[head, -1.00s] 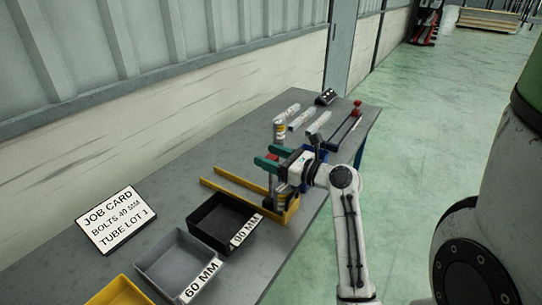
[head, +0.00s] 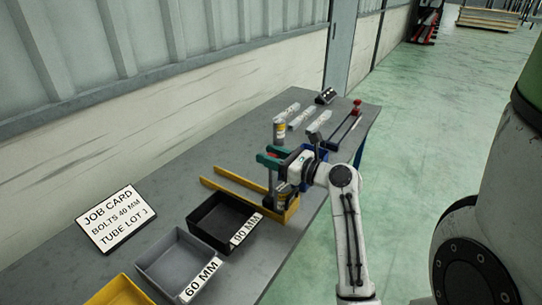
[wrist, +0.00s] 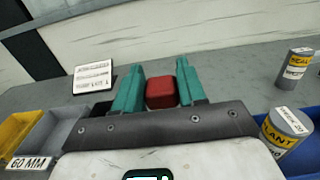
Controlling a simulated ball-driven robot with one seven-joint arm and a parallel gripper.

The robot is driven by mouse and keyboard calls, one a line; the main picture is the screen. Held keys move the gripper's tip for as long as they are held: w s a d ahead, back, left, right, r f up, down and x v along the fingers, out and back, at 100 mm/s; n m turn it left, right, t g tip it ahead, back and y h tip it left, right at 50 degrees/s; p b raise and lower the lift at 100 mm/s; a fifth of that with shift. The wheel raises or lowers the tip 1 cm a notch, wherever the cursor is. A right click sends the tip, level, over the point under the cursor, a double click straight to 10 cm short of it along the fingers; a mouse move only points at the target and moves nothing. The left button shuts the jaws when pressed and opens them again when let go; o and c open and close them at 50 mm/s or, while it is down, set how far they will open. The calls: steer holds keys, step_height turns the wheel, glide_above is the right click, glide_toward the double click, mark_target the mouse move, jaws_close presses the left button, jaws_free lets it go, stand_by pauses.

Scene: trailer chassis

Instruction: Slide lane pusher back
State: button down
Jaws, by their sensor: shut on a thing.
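The lane (head: 232,178) is a pair of yellow rails on the grey bench, with a yellow end piece (head: 292,209) at the near right. My gripper (head: 268,157) has teal fingers and stands over the right part of the lane. In the wrist view my gripper (wrist: 160,92) is shut on a red block (wrist: 161,94), which looks like the lane pusher's handle. A dark upright part (head: 270,186) shows below the fingers. The rest of the pusher is hidden by my gripper and wrist.
A black bin (head: 215,222), grey bin (head: 165,262) and yellow bin (head: 122,292) line the bench. A job card (head: 110,218) lies left. A blue bin (head: 318,157) is beyond my wrist.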

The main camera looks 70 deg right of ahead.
steer(key=shift+w+r, duration=0.1)
steer(key=shift+w, duration=0.2)
steer(key=p+x, duration=0.4)
steer(key=x, duration=1.9)
steer(key=shift+w+p, duration=0.25)
steer(key=shift+p, duration=0.15)
steer(key=shift+a, duration=0.1)
steer(key=c, duration=0.7)
jaws_free()
steer(key=shift+w, duration=0.15)
steer(key=v, duration=1)
steer(key=shift+s+b, duration=0.35)
steer(key=shift+s, duration=0.1)
